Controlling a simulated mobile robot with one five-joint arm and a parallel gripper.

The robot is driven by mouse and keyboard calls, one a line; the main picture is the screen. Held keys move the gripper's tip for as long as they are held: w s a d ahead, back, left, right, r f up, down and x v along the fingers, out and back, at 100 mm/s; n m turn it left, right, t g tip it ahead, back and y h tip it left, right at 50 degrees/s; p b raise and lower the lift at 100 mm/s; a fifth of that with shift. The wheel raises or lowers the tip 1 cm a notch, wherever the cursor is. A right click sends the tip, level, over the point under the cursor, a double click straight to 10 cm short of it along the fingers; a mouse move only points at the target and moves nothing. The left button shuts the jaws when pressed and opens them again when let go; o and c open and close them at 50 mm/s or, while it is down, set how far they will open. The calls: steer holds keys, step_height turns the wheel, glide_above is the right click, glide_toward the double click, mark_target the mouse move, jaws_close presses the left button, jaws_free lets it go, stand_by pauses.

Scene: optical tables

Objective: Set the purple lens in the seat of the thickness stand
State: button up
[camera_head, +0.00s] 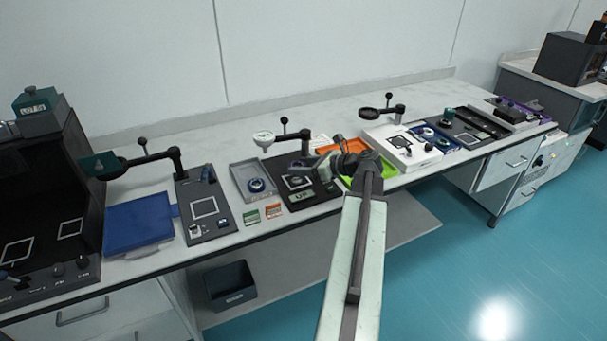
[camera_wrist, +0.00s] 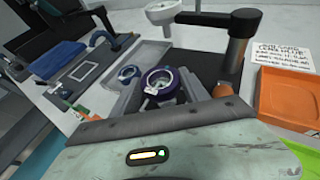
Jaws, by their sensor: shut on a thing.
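A purple-rimmed lens (camera_wrist: 162,83) with a clear centre is between the fingers of my gripper (camera_wrist: 165,92) in the wrist view. My gripper is shut on it. In the head view my gripper (camera_head: 307,166) is over the right part of a black stand (camera_head: 319,191). This stand has a white square outline, a sign reading UP, and a black post with a swing arm carrying a white round head (camera_head: 264,138). The wrist view also shows the white head (camera_wrist: 160,12) and post (camera_wrist: 240,32). I cannot tell the gap between lens and stand. The stand's seat is not clearly visible.
A grey tray (camera_head: 238,172) left of the stand holds another dark blue or purple ring (camera_head: 257,186). An orange tray (camera_head: 343,146) and a green tray (camera_head: 352,183) are to the right. Another stand (camera_head: 208,222) and a blue case (camera_head: 138,222) are farther left.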

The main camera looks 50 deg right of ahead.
mark_target(302, 183)
steer(key=shift+f+b, duration=1.85)
steer(key=shift+f, duration=0.4)
steer(key=o, duration=1.6)
steer(key=shift+r, duration=0.1)
steer(key=shift+c, duration=0.2)
steer(key=shift+r, duration=0.1)
steer(key=shift+s+d+r+p, duration=0.1)
steer(key=shift+s+r+p, duration=0.15)
steer(key=shift+r+p, duration=0.3)
steer(key=shift+s+r+p, duration=0.2)
steer(key=shift+r+p, duration=0.2)
steer(key=shift+p, duration=0.15)
steer(key=p+v, duration=0.3)
steer(key=v, duration=0.7)
steer(key=shift+s+d+p, duration=0.1)
steer(key=shift+s+p, duration=0.15)
steer(key=shift+p, duration=0.1)
steer(key=shift+s, duration=0.25)
